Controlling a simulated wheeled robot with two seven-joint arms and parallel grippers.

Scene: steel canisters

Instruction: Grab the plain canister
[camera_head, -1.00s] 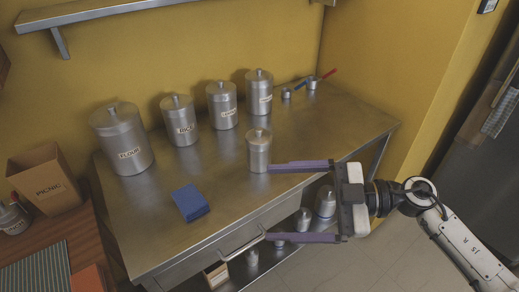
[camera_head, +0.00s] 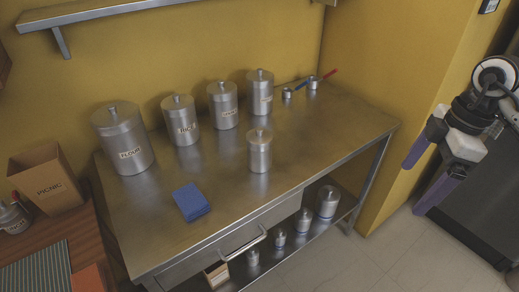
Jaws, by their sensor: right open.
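The plain canister (camera_head: 259,154) is a small steel one with a lid and no visible label. It stands upright on the steel table (camera_head: 235,205), in front of a row of labelled canisters. My right gripper (camera_head: 412,190) is open and empty, with purple fingers. It is off to the right of the table, well away from the canister, with its fingers pointing down and left. My left gripper is not in view.
The labelled canisters are flour (camera_head: 124,142), rice (camera_head: 182,122) and two more to the right (camera_head: 222,108). A blue block (camera_head: 191,202) lies front left. Measuring cups (camera_head: 312,83) sit at the back right. Several smaller canisters (camera_head: 326,203) stand on the lower shelf.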

